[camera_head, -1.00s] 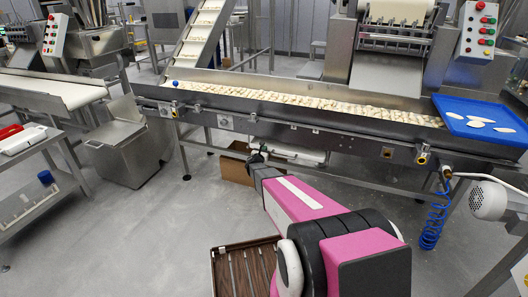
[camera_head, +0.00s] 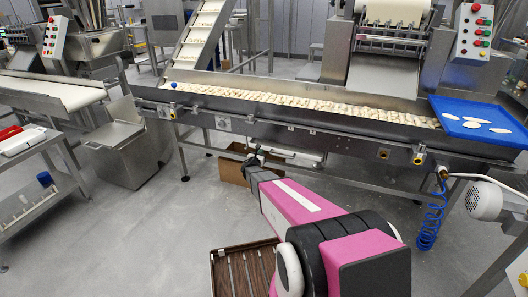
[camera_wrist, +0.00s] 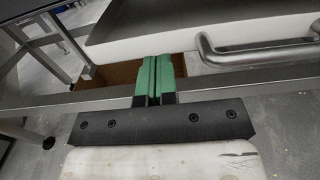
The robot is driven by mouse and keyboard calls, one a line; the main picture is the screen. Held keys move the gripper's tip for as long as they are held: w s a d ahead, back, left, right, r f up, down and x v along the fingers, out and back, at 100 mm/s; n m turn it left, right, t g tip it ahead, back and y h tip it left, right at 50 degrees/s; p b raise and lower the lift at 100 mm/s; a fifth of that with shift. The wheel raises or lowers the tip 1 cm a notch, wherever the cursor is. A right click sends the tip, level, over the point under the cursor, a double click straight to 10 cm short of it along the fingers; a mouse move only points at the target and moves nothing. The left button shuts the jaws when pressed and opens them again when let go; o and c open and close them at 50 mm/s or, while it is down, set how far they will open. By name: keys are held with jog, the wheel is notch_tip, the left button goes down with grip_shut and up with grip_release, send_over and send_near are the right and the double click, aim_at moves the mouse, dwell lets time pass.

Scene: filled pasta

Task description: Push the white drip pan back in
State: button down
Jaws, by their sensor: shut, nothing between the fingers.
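The white drip pan (camera_head: 297,155) hangs low under the long conveyor, behind my gripper. In the wrist view its white front face (camera_wrist: 150,46) runs across the top, with a steel bar handle (camera_wrist: 255,50) on the right. My gripper (camera_wrist: 154,60) is shut and empty. Its green fingertips lie at the lower edge of the white front, left of the handle; I cannot tell whether they touch it. In the head view my gripper (camera_head: 253,158) is small and dark, near the pan's left end.
A steel frame bar (camera_wrist: 90,100) runs across the wrist view by the fingers. A cardboard box (camera_head: 232,168) stands on the floor beneath the conveyor (camera_head: 290,125). A blue coiled hose (camera_head: 429,222) hangs at the right. Grey floor (camera_head: 150,235) is open at the left.

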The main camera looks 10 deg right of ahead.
jog(key=v, duration=1)
jog(key=s+d+r+m+g, duration=0.3)
jog(key=s+m+g, duration=0.2)
jog(key=s+m, duration=0.4)
jog(key=s+d+r+m+g, duration=0.35)
jog(key=s+m+g, duration=0.25)
jog(key=s+m, duration=0.3)
jog(key=s+a+r+m+g+y, duration=0.2)
jog(key=s+a+m+y, duration=0.3)
jog(key=s, duration=0.2)
jog(key=s+a+r+m+g+y, duration=0.2)
jog(key=s+a+m+y, duration=0.3)
jog(key=s, duration=0.3)
jog(key=shift+s+m, duration=0.3)
jog(key=shift+m, duration=0.3)
